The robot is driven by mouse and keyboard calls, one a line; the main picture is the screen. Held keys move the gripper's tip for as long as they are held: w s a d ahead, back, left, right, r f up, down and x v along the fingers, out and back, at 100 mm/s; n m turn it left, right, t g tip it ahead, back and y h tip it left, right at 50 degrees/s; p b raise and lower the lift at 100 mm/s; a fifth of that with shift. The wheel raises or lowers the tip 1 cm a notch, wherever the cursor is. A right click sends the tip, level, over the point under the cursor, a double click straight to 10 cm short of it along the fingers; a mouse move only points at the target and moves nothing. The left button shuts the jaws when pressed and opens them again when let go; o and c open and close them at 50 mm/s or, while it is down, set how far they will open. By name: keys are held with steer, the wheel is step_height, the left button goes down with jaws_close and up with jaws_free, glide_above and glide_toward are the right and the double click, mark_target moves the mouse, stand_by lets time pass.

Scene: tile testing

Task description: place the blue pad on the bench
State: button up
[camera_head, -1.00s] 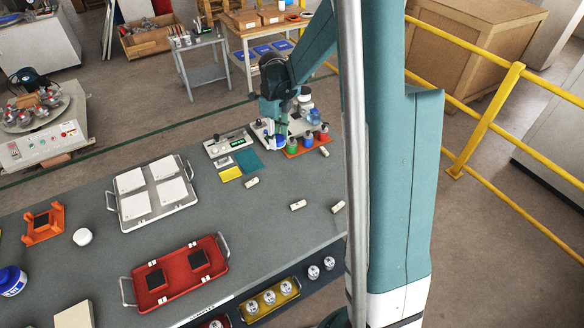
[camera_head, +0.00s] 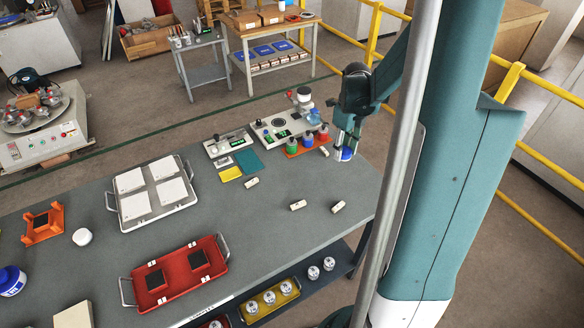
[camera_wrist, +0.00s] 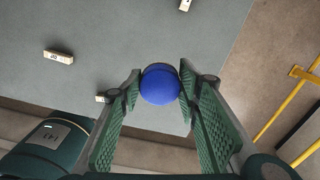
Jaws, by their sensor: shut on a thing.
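The blue pad (camera_wrist: 161,84) is a round blue piece between the two green ridged fingers of my gripper (camera_wrist: 160,88) in the wrist view. In the head view my gripper (camera_head: 346,150) points down over the right end of the grey bench (camera_head: 330,180), with the blue pad (camera_head: 344,155) showing at its fingertips. The gripper is shut on the pad. The bench surface (camera_wrist: 120,50) lies beyond the pad in the wrist view. The pad appears to be above the bench; the exact height cannot be told.
Small cream blocks (camera_head: 298,205) lie on the bench near the gripper. An orange tray with coloured bottles (camera_head: 308,143) and a measuring device (camera_head: 270,128) stand to the left. A red tray (camera_head: 180,275) and a white-tile tray (camera_head: 152,192) stand farther left. Yellow rails (camera_head: 540,225) run at the right.

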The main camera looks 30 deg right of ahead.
mark_target(351, 153)
steer(key=shift+s+d+m, duration=0.15)
steer(key=shift+s+d, duration=0.3)
steer(key=shift+s, duration=0.2)
steer(key=shift+s+d+m, duration=0.15)
steer(key=shift+s+d, duration=0.25)
steer(key=shift+s, duration=0.25)
steer(key=shift+f, duration=0.2)
steer(key=shift+f, duration=2.8)
steer(key=shift+f+b, duration=0.45)
steer(key=shift+f, duration=1.6)
steer(key=shift+f, duration=0.2)
steer(key=o, duration=0.9)
steer(key=shift+r, duration=0.2)
